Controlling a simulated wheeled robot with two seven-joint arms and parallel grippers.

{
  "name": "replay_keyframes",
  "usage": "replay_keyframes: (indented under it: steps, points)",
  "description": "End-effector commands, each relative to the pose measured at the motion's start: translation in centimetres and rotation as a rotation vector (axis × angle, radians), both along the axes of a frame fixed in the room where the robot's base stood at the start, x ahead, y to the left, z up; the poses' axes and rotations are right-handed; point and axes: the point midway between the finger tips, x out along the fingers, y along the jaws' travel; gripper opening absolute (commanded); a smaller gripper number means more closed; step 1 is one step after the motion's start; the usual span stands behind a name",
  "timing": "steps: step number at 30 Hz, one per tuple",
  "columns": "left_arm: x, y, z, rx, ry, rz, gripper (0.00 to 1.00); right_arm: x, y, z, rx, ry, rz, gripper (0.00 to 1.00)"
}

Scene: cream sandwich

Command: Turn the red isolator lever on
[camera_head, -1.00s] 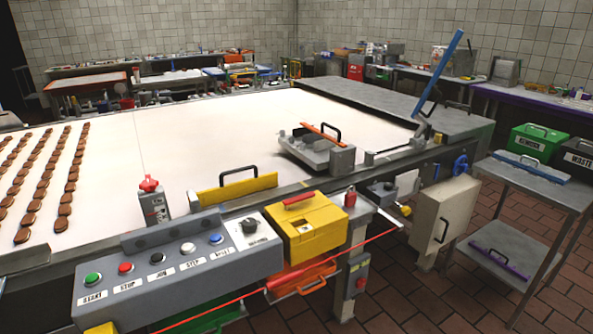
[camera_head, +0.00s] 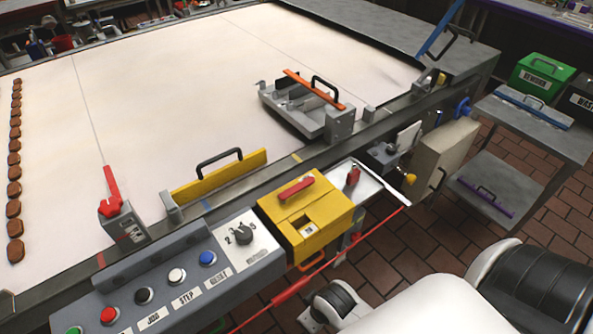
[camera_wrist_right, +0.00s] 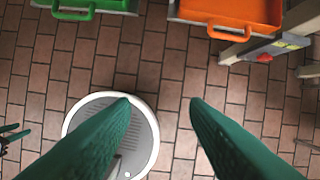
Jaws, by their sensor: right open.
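A red lever (camera_head: 110,190) stands on a small grey box (camera_head: 125,226) at the belt's near edge, left of the middle in the head view. A second red handle (camera_head: 297,188) lies on top of a yellow box (camera_head: 305,228) beside the control panel. No readable label shows which is the isolator. My right gripper (camera_wrist_right: 160,100) is open and empty in the right wrist view, its two green fingers apart above the tiled floor. In the head view my right arm comes in at the lower right, with the gripper hidden. My left gripper is out of view.
The grey control panel (camera_head: 165,292) carries several buttons and a selector knob (camera_head: 243,233). A red pull cord (camera_head: 295,289) runs along the front. A tray (camera_head: 370,187) holds a small red item. Green (camera_wrist_right: 85,8) and orange (camera_wrist_right: 230,13) trays show in the wrist view.

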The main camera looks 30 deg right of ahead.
Motion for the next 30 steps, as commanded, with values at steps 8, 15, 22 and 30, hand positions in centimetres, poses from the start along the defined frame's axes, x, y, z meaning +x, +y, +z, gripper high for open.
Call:
replay_keyframes:
  steps: [8, 15, 22, 30]
  points:
    - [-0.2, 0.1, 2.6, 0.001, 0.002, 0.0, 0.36, 0.6, 0.5, 10.7, 0.011, -0.045, 0.052, 0.42]
    - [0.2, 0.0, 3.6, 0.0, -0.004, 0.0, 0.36, 3.6, 2.8, 16.2, 0.021, -0.073, 0.323, 0.42]
    - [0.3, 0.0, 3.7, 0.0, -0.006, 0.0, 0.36, 6.9, 4.1, 16.9, -0.002, -0.07, 0.581, 0.42]
    - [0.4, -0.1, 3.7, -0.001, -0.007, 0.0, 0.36, 12.7, 3.2, 18.3, -0.087, -0.026, 0.937, 0.42]
